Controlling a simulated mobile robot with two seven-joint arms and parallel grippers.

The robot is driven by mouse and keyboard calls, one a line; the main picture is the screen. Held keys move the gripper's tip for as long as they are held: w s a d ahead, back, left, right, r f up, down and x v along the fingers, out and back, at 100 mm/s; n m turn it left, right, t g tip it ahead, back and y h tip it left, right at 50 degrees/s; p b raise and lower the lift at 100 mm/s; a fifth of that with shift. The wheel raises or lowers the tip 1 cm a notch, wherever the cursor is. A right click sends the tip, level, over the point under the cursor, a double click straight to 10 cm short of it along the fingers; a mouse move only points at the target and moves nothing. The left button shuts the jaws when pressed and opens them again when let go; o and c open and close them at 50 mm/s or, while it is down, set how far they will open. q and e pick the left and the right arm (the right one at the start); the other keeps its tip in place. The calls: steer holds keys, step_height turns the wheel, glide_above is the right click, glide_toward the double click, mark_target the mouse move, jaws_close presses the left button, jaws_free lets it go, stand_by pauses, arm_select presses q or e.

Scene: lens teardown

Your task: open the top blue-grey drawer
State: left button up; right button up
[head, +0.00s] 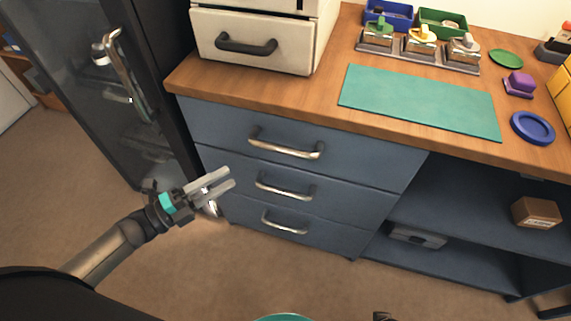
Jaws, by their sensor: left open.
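The top blue-grey drawer (350,154) is closed, flush in the cabinet under the wooden worktop. Its silver bar handle (286,147) runs across the drawer front. Two more blue-grey drawers with like handles sit below it, the middle one (330,193) and the bottom one (320,234), both closed. My left gripper (230,178) is open and empty. In the picture it is left of and below the top handle, apart from it, overlapping the cabinet's left edge. My right gripper cannot be made out; only a small dark part shows at the bottom edge.
A dark glass-door cabinet (95,130) with a metal handle stands at the left. A cream unit (250,45) with a black handle sits on the worktop (320,95), beside a green mat (420,102). Open shelves (455,215) are on the right. The floor before the drawers is clear.

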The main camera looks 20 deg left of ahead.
mark_target(285, 153)
arm_select(q)
steer(key=shift+w+d+r+m+g+h+b, duration=0.2)
steer(key=shift+w+d+r+m+h+b, duration=0.3)
steer(key=shift+w+d, duration=1.3)
steer(key=shift+w+d+r+m+g+h+b, duration=0.25)
steer(key=shift+w+d+r+m, duration=0.3)
steer(key=shift+w+d, duration=1.25)
steer(key=shift+w+d+r+m+g+h+b, duration=0.15)
steer(key=shift+w+d+r+m+h+b, duration=0.55)
steer(key=shift+d, duration=1.75)
arm_select(e)
steer(key=shift+w+a+r, duration=0.25)
steer(key=shift+w+r, duration=0.4)
steer(key=shift+r, duration=0.15)
steer(key=shift+w+a+r, duration=0.2)
steer(key=shift+w+r, duration=0.45)
steer(key=shift+r, duration=0.15)
arm_select(q)
steer(key=shift+w+n+y, duration=0.35)
steer(key=shift+w, duration=0.1)
steer(key=shift+c, duration=0.2)
jaws_close()
